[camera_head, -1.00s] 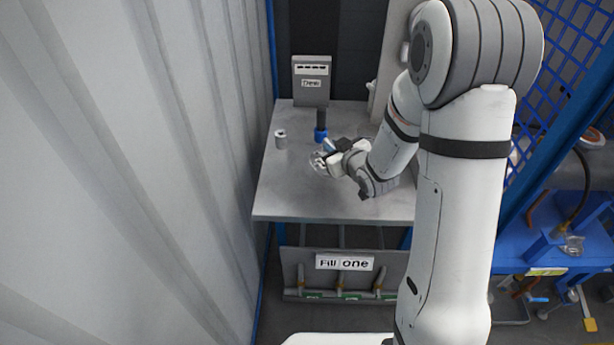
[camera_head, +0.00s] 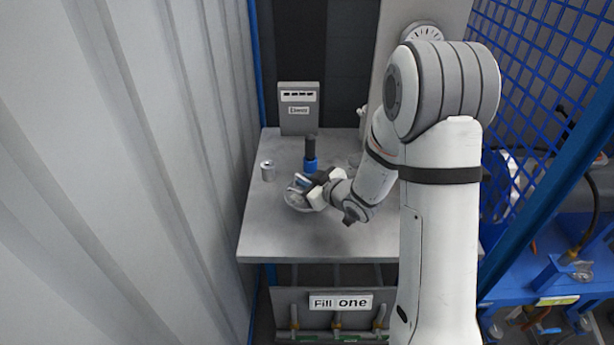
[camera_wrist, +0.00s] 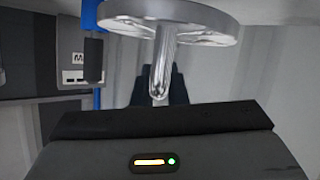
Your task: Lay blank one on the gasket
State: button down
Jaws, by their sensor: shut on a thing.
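My gripper (camera_head: 312,190) is shut on the metal stem of a round, shiny disc (camera_head: 296,202), which looks like blank one; no label on it can be read. In the wrist view the disc (camera_wrist: 170,18) spans the top of the picture, and its stem runs down between the dark jaws (camera_wrist: 158,82). In the head view the disc is over the left middle of the grey table (camera_head: 275,235); whether it touches the table I cannot tell. I cannot make out the gasket in either view.
A blue and black upright piece (camera_head: 310,158) stands close behind the gripper. A grey labelled box (camera_head: 298,108) is at the back. The front of the table is clear. A corrugated wall (camera_head: 130,170) closes the left side.

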aim_at(295, 196)
jog(key=shift+f, duration=1.8)
jog(key=shift+f, duration=0.2)
jog(key=c, duration=1.5)
grip_release()
jog(key=shift+o, duration=0.2)
jog(key=shift+r, duration=0.1)
